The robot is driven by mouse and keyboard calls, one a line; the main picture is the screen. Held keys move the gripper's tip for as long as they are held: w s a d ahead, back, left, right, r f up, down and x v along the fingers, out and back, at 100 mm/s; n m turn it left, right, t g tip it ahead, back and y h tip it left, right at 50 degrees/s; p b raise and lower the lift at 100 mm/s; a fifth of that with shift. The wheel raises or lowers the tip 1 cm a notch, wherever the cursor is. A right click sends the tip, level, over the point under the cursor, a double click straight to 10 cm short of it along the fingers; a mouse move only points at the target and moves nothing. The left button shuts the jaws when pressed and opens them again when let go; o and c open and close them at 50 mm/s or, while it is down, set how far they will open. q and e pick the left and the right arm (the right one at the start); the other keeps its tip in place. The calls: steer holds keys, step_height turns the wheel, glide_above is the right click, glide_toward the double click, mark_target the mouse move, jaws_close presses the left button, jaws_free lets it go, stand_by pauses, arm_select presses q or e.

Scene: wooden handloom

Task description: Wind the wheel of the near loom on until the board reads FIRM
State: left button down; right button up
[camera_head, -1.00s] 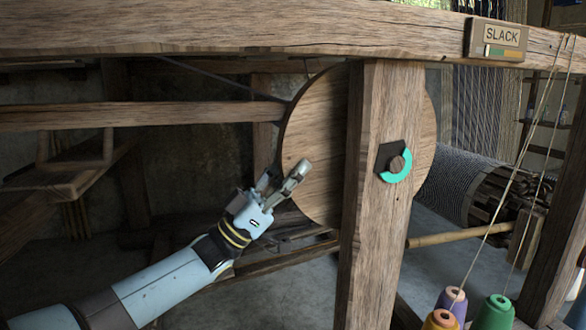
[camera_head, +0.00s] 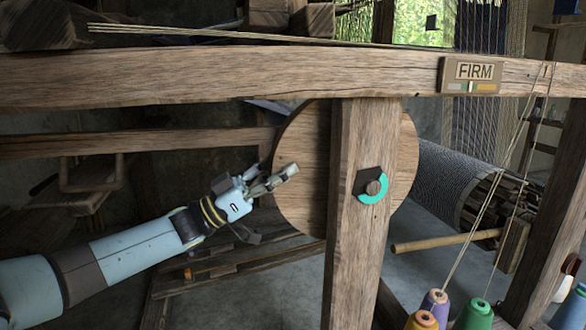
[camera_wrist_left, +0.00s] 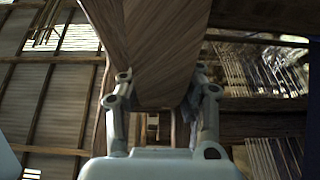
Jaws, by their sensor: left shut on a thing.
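The wooden wheel (camera_head: 301,190) stands behind a thick upright post of the near loom. My left gripper (camera_head: 281,181) is shut on the left rim of the wheel. In the left wrist view, the wheel (camera_wrist_left: 160,50) passes between the two fingers of my gripper (camera_wrist_left: 163,95). The board (camera_head: 470,75) on the top beam reads FIRM, with a coloured strip and a pale marker below the word. My right gripper is not in view.
The thick post (camera_head: 352,250) hides the middle of the wheel. A long top beam (camera_head: 200,75) runs above my left arm. Several thread cones, one green (camera_head: 474,315), stand at the lower right. A patterned cloth roll (camera_head: 450,175) lies behind.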

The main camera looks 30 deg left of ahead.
arm_select(q)
steer(key=c, duration=0.9)
jaws_free()
